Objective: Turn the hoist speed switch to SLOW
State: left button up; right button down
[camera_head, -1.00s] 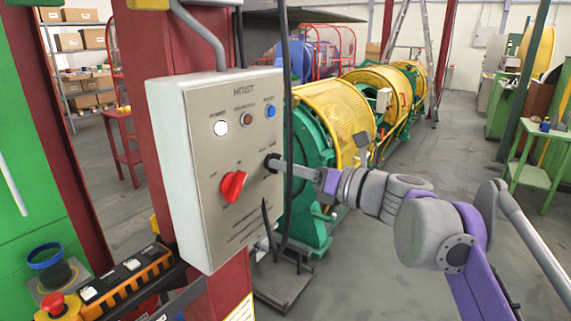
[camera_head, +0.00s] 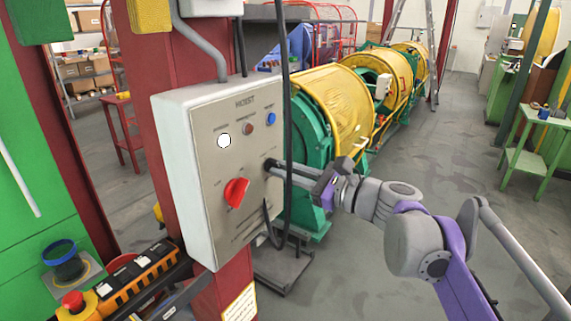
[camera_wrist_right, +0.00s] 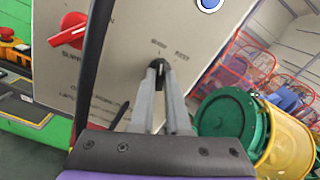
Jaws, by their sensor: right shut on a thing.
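The grey hoist control box (camera_head: 222,215) is fixed to a red column. The small black speed switch (camera_head: 268,163) sits at the right side of its front panel. My right gripper (camera_head: 272,168) reaches in from the right with its fingertips on that switch. In the right wrist view, the fingers of the right gripper (camera_wrist_right: 160,68) close around the black switch (camera_wrist_right: 157,65), mostly hiding it. Two small labels show above the switch; the right one seems to read FAST. Where the switch points is hard to tell. My left gripper is not in view.
A red rotary knob (camera_head: 236,193) is on the panel left of the switch, below a white lamp (camera_head: 224,141) and a blue button (camera_head: 271,118). A black cable (camera_head: 286,80) hangs in front of the box's right edge. The yellow and green strander (camera_head: 335,100) stands behind.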

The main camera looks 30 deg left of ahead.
jog(key=shift+n, duration=0.6)
jog(key=shift+p, duration=0.3)
jog(key=c, duration=0.9)
grip_release()
jog(key=d+b, duration=0.1)
jog(key=d, duration=0.9)
jog(key=shift+s+d, duration=0.4)
